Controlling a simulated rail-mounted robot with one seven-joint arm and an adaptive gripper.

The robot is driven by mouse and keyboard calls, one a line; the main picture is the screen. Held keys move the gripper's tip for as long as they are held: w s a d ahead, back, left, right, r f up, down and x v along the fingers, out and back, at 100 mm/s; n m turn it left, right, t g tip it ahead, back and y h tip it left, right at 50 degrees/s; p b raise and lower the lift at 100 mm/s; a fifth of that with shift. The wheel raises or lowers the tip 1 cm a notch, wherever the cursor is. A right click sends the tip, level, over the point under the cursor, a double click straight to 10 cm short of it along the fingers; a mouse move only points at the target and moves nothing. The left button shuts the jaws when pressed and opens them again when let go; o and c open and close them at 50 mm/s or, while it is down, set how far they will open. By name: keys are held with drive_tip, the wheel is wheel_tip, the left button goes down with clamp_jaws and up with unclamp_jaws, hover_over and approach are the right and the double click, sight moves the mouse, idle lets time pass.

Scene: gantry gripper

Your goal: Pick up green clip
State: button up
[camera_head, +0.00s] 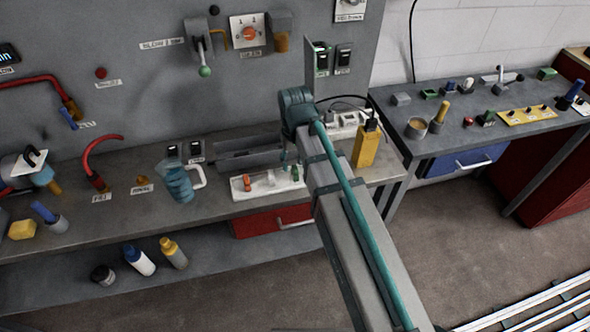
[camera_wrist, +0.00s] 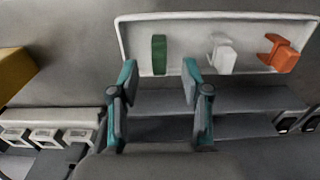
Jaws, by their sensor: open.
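A green clip (camera_wrist: 159,54) stands in a white tray in the wrist view, at the left part of the tray. It also shows in the head view (camera_head: 294,173) beside my gripper, small and partly hard to make out. My gripper (camera_wrist: 158,78) is open, with a teal finger on each side of the clip's column in the wrist view. The fingertips appear just short of the clip, and nothing is between them. In the head view my gripper (camera_head: 289,160) hangs over the tray area, partly hidden by my arm.
The white tray (camera_wrist: 137,32) also holds a white clip (camera_wrist: 222,54) and an orange clip (camera_wrist: 277,54) to the right. A grey open box (camera_head: 250,155) stands behind the tray in the head view. A yellow container (camera_head: 366,147) stands to the right.

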sight(295, 167)
drive_tip(key=shift+f+p, duration=0.4)
drive_tip(key=shift+f, duration=1.2)
clamp_jaws()
